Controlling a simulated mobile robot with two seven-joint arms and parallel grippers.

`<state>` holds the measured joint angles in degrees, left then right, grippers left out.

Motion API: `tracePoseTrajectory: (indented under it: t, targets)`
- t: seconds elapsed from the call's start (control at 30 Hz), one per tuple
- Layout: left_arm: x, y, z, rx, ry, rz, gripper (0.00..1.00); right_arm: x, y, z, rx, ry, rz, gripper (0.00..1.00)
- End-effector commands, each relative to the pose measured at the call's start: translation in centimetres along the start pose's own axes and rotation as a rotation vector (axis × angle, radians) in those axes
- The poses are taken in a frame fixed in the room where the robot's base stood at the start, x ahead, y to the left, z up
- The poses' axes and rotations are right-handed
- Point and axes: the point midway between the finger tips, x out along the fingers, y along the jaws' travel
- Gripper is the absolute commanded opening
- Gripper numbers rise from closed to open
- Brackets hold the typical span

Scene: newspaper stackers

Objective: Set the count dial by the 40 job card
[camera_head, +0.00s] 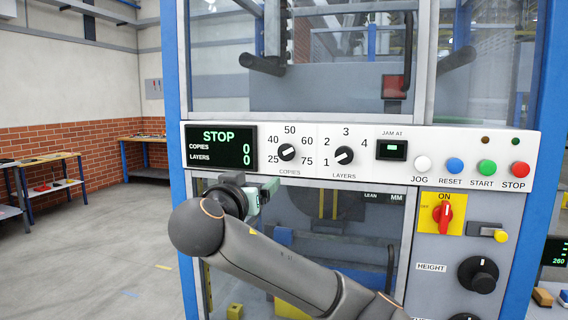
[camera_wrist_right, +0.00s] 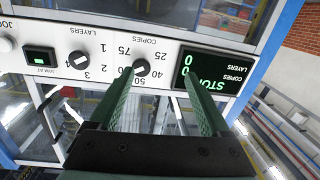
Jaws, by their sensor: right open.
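The copies dial (camera_head: 287,152) is a black knob with a white mark on the white control panel. Numbers 25, 40, 50, 60 and 75 run around it. The mark lies aslant; I cannot tell which number it points to. The dial also shows upside down in the wrist view (camera_wrist_right: 141,68), seen between the fingers near the left one. My right gripper (camera_head: 268,188) is just below the copies dial in the head view. Its green fingers (camera_wrist_right: 157,75) are apart with nothing held. I cannot see a job card. My left gripper is out of view.
The display (camera_head: 221,148) reads STOP, copies 0, layers 0. The layers dial (camera_head: 343,155) sits right of the copies dial. Further right are jog, reset, start and stop buttons (camera_head: 519,169) and a red switch (camera_head: 443,213). Open floor lies at the left.

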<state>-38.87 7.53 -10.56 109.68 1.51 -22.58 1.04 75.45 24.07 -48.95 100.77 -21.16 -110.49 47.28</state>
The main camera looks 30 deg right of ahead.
Motion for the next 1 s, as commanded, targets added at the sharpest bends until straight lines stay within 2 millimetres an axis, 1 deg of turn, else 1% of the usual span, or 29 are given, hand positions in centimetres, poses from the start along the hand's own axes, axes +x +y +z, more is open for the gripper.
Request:
tracePoseTrajectory:
  t: [0.03,0.1,0.17,0.27,0.37,0.6,0.8,0.9,1.0]
  targets:
    - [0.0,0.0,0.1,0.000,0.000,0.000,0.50,-0.3,0.9,-1.4,0.030,0.019,0.031,0.81]
    - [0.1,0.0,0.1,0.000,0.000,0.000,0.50,-0.5,1.8,-2.5,0.061,0.032,0.062,0.81]
    - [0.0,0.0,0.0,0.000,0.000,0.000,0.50,-0.6,2.3,-3.1,0.076,0.037,0.078,0.81]
    - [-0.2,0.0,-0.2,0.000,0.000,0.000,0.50,-0.1,2.7,-3.6,0.085,0.041,0.091,0.81]
    - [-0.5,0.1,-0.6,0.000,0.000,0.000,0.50,1.2,2.9,-3.7,0.083,0.040,0.092,0.81]
    - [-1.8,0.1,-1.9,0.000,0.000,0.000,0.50,6.1,3.4,-4.0,0.081,0.039,0.093,0.81]
    - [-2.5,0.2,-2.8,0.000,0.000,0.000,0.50,9.6,3.6,-4.0,0.083,0.038,0.089,0.81]
    - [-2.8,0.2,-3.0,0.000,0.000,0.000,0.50,10.7,3.6,-4.0,0.083,0.039,0.088,0.81]
    - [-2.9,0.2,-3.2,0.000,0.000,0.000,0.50,11.4,3.6,-3.9,0.083,0.039,0.086,0.81]
